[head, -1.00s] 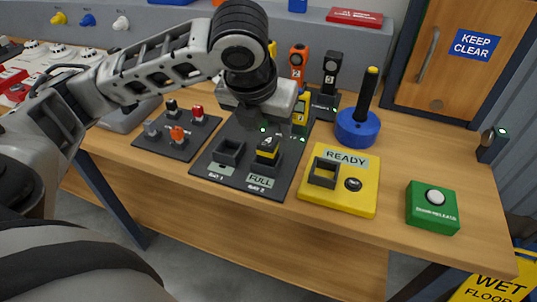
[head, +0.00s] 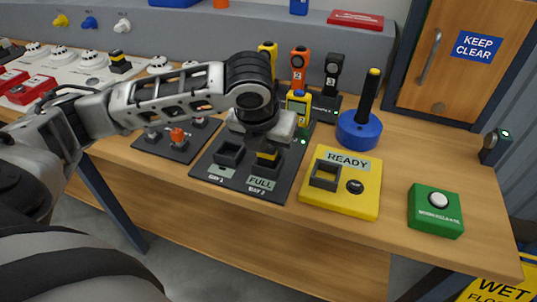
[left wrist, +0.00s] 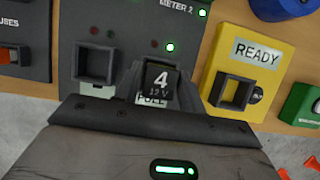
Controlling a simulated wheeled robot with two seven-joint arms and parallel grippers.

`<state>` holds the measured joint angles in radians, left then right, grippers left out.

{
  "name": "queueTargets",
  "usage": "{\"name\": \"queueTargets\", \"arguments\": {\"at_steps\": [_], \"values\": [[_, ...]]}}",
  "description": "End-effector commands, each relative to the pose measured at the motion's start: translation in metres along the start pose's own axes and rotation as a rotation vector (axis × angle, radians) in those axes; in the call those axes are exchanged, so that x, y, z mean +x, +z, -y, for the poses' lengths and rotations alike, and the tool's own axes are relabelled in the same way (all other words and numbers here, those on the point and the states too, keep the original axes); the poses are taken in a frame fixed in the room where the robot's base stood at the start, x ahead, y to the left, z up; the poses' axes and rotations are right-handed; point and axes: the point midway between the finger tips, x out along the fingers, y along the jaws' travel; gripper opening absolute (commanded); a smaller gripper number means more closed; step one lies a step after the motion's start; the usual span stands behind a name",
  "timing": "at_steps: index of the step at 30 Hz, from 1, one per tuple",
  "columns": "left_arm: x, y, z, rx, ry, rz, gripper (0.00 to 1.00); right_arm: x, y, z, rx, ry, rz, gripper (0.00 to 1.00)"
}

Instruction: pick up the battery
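The battery (head: 267,160), black with a yellow band, stands in the bay marked FULL on the dark charger board (head: 228,182). In the left wrist view the battery (left wrist: 160,82) shows its top, marked 4 and 12 V, towards me. My left gripper (head: 266,142) is right over it in the head view and hides its top. The bay to the left (head: 229,153) is empty. My right gripper is out of view.
A yellow READY box (head: 342,197) with an empty socket stands right of the board. Beyond are a green button box (head: 435,212) and a blue round base with a black post (head: 359,130). Another yellow-banded black block (head: 120,62) is at back left.

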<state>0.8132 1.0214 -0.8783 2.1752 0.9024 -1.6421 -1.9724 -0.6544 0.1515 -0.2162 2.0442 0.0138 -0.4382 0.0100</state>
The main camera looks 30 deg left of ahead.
Motion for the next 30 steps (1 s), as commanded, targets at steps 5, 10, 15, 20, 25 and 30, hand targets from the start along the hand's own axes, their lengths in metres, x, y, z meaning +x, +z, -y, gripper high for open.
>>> {"name": "queueTargets", "arguments": {"at_steps": [5,10,15,20,25,30], "values": [[-0.001,0.001,0.0,0.0,-0.001,0.003,0.01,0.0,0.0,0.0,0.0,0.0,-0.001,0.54],[-0.001,0.001,0.0,0.0,-0.001,0.003,0.01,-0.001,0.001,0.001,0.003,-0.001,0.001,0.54],[-0.006,0.003,0.0,-0.001,-0.002,0.005,0.01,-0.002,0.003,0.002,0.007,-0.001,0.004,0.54],[-0.021,0.01,0.001,-0.001,-0.003,0.007,0.01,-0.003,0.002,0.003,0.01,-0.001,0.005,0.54],[-0.055,0.007,-0.002,0.002,-0.002,0.008,0.01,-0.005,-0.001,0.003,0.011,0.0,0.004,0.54],[-0.103,-0.007,-0.006,0.001,-0.003,0.01,0.01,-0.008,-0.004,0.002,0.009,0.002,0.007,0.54]]}}
